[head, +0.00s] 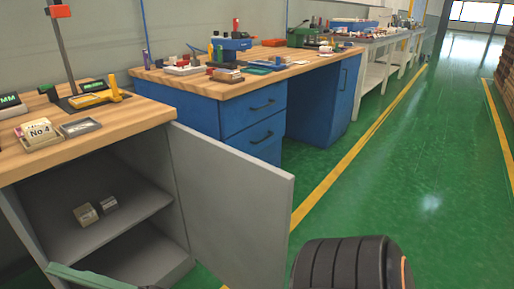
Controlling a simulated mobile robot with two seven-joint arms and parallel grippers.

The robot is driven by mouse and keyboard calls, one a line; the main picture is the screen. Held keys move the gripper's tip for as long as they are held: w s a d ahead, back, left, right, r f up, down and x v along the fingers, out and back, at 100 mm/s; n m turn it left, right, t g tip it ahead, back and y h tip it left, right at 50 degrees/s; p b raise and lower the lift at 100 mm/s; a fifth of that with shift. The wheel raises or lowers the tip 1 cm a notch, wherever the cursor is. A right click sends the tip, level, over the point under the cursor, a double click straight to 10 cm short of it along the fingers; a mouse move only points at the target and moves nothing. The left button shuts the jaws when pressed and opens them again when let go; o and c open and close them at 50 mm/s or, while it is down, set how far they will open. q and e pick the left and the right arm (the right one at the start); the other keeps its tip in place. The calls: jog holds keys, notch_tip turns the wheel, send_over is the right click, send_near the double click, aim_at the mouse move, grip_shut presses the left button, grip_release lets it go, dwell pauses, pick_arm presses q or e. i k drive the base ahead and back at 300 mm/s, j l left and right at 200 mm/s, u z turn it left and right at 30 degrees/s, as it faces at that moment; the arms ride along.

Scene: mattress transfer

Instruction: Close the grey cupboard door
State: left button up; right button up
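The grey cupboard door (229,197) stands wide open, swung out to the right from the cupboard (110,238). It seems to hinge at the right side of the cupboard's opening, under the wooden top. No gripper fingers show, so I cannot tell how either gripper stands to the door. A dark ribbed round part, seemingly of my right arm, is at the bottom edge, right of the door.
The wooden top (115,132) above the cupboard carries a No.4 card box (41,134) and instruments. A blue drawer bench (254,116) stands behind the door. Green floor (400,180) with a yellow line is clear to the right.

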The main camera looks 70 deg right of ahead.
aim_at(237, 207)
jog(key=k+l, duration=0.75)
jog(key=l, duration=0.5)
jog(key=k+l, duration=0.15)
jog(key=l, duration=1.1)
